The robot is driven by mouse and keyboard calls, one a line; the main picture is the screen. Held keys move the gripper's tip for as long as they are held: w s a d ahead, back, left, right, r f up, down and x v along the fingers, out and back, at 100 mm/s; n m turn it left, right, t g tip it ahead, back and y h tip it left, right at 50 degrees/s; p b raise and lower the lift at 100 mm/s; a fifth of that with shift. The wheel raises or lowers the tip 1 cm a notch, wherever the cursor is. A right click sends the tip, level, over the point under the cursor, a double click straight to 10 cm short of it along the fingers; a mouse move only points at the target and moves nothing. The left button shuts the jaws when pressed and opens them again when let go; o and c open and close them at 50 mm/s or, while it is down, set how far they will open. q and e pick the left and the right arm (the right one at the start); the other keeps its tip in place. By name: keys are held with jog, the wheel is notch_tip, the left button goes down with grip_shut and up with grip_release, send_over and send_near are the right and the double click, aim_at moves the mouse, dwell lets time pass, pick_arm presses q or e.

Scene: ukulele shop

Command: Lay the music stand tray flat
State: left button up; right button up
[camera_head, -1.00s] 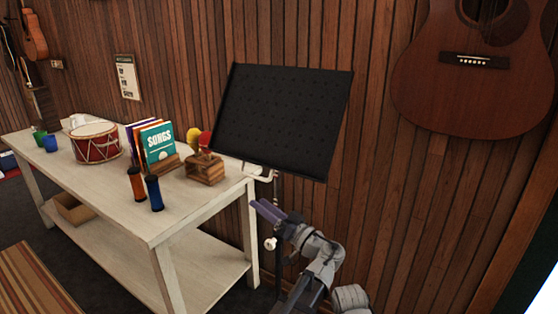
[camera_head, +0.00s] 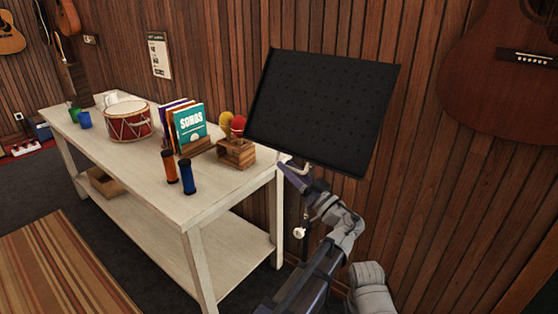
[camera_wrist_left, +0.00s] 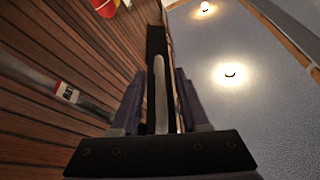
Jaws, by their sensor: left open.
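The black music stand tray (camera_head: 322,110) is steeply tilted, its perforated face showing in the head view. My left gripper (camera_head: 293,175) is at the tray's lower edge, left of its middle. In the left wrist view the left gripper (camera_wrist_left: 159,78) is open. The tray (camera_wrist_left: 157,42) appears there nearly edge-on, as a dark strip between the two fingers, with a pale bar along it. I cannot tell whether the fingers touch it. The stand's post is mostly hidden behind my arm; a white knob (camera_head: 299,233) shows beside it. My right gripper is not in view.
A white table (camera_head: 150,190) left of the stand holds songbooks (camera_head: 190,128), a red drum (camera_head: 128,121), maracas in a wooden block (camera_head: 236,153) and two shakers. The wood wall with a hanging guitar (camera_head: 505,85) is close behind. A striped rug (camera_head: 60,265) lies at left.

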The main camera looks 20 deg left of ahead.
pick_arm(q)
jog(key=shift+w+a+r, duration=0.1)
jog(key=shift+w+a, duration=0.05)
jog(key=shift+a, duration=0.1)
jog(key=shift+c, duration=0.2)
grip_shut()
dwell(1.1)
